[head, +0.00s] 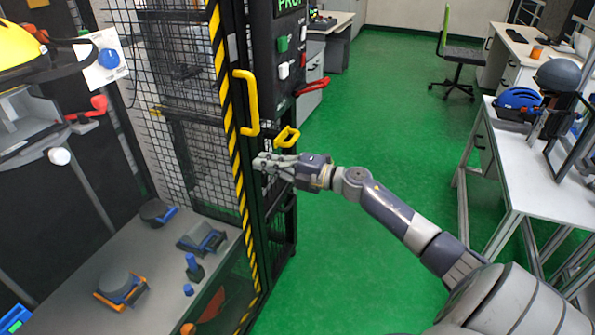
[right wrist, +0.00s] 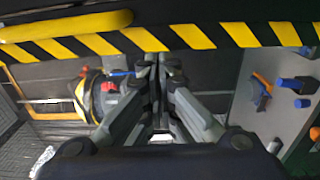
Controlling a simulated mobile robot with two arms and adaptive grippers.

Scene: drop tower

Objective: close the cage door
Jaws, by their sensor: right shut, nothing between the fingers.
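The cage door's dark frame carries a yellow-and-black striped strip (head: 231,120) and a tall yellow handle (head: 247,102) in the head view. Black mesh (head: 180,65) shows to its left; I cannot tell how far the door stands open. My right gripper (head: 258,162) is shut and empty beside the striped strip, below the handle. In the right wrist view, the shut fingers (right wrist: 157,65) point toward the striped strip (right wrist: 190,38), and a yellow bar, likely the handle (right wrist: 70,25), lies upper left. My left gripper is out of view.
A smaller yellow handle (head: 288,138) sits on the dark post behind the gripper. A grey bench (head: 75,285) holds several blue, orange and dark parts. A yellow helmet (head: 30,50) hangs at upper left. A white table (head: 530,170) stands right; green floor (head: 385,130) between is clear.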

